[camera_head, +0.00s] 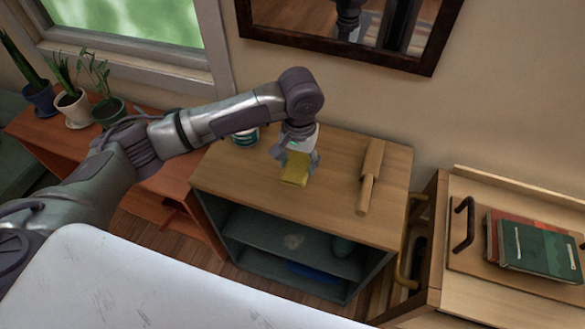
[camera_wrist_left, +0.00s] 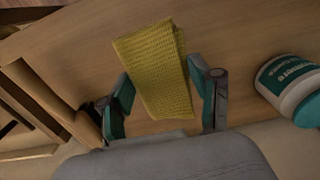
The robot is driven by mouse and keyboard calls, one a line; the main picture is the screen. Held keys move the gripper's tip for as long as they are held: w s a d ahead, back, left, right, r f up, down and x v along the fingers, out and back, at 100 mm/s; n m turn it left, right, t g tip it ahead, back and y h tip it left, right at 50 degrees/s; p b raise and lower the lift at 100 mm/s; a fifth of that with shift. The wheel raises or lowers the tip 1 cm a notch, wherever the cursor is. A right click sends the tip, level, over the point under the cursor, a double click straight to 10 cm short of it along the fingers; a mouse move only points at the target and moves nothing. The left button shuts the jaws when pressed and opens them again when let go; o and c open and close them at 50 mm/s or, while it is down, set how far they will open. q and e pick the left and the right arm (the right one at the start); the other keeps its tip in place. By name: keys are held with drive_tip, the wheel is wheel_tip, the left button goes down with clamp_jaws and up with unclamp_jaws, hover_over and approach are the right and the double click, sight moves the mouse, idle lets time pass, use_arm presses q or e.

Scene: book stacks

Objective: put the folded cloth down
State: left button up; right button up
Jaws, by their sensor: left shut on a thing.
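The folded cloth (camera_head: 295,168) is yellow with a woven texture. It is between the fingers of my left gripper (camera_head: 297,158), over the wooden top of the low cabinet (camera_head: 335,213). In the left wrist view the cloth (camera_wrist_left: 158,70) reaches out past the fingertips of the left gripper (camera_wrist_left: 168,88), which is shut on it. I cannot tell whether the cloth touches the cabinet top. My right gripper is not in view.
A white and teal tub (camera_head: 245,137) stands left of the gripper; it also shows in the left wrist view (camera_wrist_left: 290,85). Books (camera_head: 540,248) lie on a tray at far right. The cabinet's front area is clear.

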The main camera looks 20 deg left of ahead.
sight(293, 157)
use_arm(q)
drive_tip(key=shift+w+a+f, duration=0.5)
drive_tip(key=shift+a+f, duration=0.05)
drive_tip(key=shift+a, duration=0.2)
drive_tip(key=shift+a+f, duration=0.1)
drive_tip(key=shift+f, duration=2)
drive_tip(key=shift+f, duration=0.1)
drive_tip(key=o, duration=0.8)
wheel_tip(293, 157, up, 12)
drive_tip(key=shift+r, duration=0.15)
